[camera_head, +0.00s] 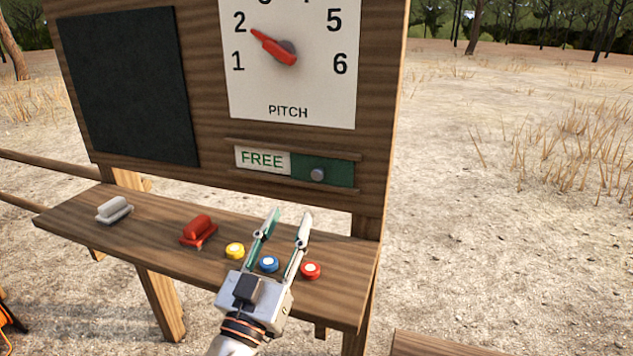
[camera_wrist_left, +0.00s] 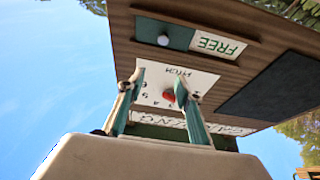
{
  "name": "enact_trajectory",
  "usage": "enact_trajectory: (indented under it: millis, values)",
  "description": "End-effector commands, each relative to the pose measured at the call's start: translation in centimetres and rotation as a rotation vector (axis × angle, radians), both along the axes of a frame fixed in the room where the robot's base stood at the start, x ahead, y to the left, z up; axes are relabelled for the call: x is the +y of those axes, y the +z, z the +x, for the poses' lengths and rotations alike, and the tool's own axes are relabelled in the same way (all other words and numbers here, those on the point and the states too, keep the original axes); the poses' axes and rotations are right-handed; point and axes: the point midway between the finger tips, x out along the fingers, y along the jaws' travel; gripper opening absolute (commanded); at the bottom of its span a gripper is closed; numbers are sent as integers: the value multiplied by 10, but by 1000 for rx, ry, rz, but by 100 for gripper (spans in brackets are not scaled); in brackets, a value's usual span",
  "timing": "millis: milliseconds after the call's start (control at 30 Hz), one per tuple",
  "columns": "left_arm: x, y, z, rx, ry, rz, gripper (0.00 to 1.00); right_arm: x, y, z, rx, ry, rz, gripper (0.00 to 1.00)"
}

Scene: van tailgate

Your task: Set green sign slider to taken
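The green sign slider (camera_head: 336,173) sits at the right end of its wooden track on the board, with a round grey knob (camera_head: 317,175). The white FREE label (camera_head: 262,159) shows uncovered to its left. My left gripper (camera_head: 290,214) is open and empty, below and in front of the slider, with its fingers pointing up toward the board. In the left wrist view the picture is turned over; the slider (camera_wrist_left: 150,31) and its knob (camera_wrist_left: 163,40) show above the open fingers (camera_wrist_left: 157,88), apart from them. My right gripper is not in view.
Above the slider is a pitch dial (camera_head: 280,52) with a red pointer. A dark panel (camera_head: 130,85) is at left.

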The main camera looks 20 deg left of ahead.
Motion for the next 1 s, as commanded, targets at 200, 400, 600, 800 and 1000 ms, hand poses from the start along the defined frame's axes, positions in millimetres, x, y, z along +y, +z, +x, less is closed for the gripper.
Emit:
enact_trajectory:
  millis: [200, 400, 600, 800, 1000]
  values:
    - [-2, 2, 44, -2, 1, 3, 35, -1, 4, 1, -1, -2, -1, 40]
    - [-3, 1, 84, -1, 2, 4, 35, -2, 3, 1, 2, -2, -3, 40]
    - [-4, 11, 118, -1, 1, 3, 35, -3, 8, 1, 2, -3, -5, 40]
    - [-5, 17, 138, 1, 1, 2, 35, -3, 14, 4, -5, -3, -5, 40]
    - [-5, 19, 144, 2, 0, 1, 35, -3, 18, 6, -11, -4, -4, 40]
